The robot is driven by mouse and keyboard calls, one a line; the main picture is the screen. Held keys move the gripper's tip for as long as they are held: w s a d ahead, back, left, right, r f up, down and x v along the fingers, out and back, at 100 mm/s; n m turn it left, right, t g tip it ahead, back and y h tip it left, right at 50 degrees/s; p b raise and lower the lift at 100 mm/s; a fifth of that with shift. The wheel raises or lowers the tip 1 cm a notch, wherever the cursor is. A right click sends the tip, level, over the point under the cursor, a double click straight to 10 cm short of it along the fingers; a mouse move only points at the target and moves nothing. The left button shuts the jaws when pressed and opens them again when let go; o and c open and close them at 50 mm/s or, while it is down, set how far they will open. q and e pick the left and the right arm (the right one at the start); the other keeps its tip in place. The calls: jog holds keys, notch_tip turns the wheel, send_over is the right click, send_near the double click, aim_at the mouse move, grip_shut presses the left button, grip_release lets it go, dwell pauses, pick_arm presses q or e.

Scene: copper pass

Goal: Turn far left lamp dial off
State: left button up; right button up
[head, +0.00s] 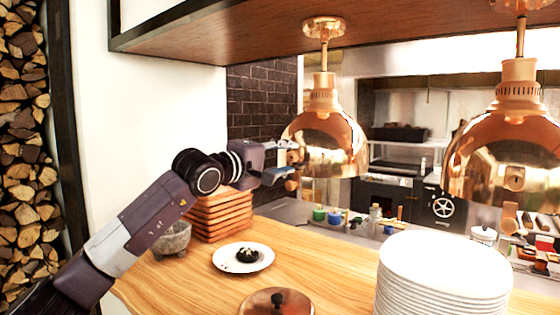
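The far left copper lamp (325,138) hangs from the wooden shelf by a copper stem. My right gripper is not in view.
A second copper lamp (510,150) hangs at right. Below on the wooden counter (185,285) are stacked wooden boards (222,215), a stone bowl (172,238), a plate with dark food (228,262), a copper lid (255,303) and a tall plate stack (445,265).

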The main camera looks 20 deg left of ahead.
pick_arm(q)
jog(key=v, duration=1.2)
jog(key=shift+w+f, duration=0.1)
